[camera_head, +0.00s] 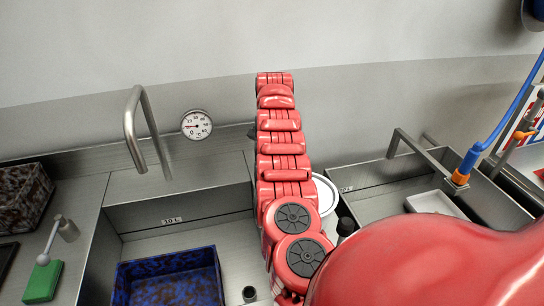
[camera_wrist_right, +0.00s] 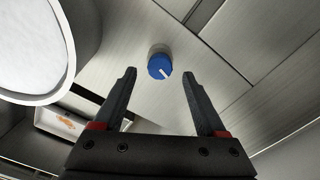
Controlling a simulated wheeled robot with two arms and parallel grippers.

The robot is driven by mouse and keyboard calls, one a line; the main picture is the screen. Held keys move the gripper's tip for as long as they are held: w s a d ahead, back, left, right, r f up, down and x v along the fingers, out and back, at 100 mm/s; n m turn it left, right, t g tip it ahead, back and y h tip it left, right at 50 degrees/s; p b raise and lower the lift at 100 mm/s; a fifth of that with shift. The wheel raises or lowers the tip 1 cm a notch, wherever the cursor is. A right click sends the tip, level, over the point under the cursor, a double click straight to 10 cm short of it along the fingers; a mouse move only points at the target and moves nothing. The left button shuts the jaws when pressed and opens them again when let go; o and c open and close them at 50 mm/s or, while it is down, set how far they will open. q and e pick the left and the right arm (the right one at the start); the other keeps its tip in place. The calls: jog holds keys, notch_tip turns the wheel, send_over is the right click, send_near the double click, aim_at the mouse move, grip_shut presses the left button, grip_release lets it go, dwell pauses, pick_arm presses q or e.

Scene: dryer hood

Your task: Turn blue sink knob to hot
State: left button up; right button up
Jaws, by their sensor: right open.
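The blue sink knob (camera_wrist_right: 160,66) shows in the right wrist view, on a brushed metal panel. No contact shows. In the head view my red right arm (camera_head: 284,150) reaches to the back panel and hides the knob and the gripper. My left gripper is not in view.
A round dial gauge (camera_head: 197,125) and a metal faucet (camera_head: 147,130) stand left of my arm. A blue speckled bin (camera_head: 170,278) sits in the left basin. A white round container (camera_wrist_right: 38,50) is close left of the right gripper. A second sink lies right.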

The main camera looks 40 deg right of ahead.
notch_tip(320, 180, up, 6)
jog(key=shift+d+f, duration=0.15)
jog(key=shift+f, duration=0.05)
notch_tip(320, 180, up, 9)
jog(key=p, duration=0.8)
